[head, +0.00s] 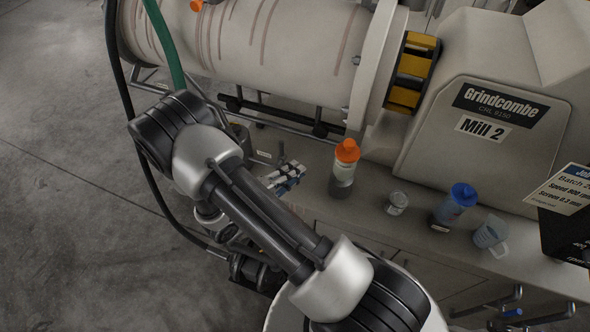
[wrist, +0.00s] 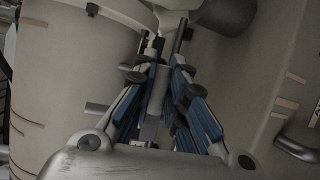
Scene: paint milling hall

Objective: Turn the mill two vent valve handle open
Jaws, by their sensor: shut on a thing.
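Mill 2 (head: 487,131) stands at the back right, with its pale striped drum (head: 275,45) running left. My gripper (head: 290,174) is beside the bench, below the drum, partly behind my arm. In the wrist view its blue-padded fingers (wrist: 165,62) converge at the tips on a slim grey piece, which appears to be the vent valve handle. The fingers hide most of it, so I cannot tell its angle. In the head view I cannot make out the handle.
On the bench (head: 370,215) right of my gripper stand an orange-capped bottle (head: 344,170), a small jar (head: 397,203), a blue-capped bottle (head: 452,207) and a beaker (head: 490,235). A green hose (head: 168,45) hangs at the left. The floor (head: 60,200) at left is clear.

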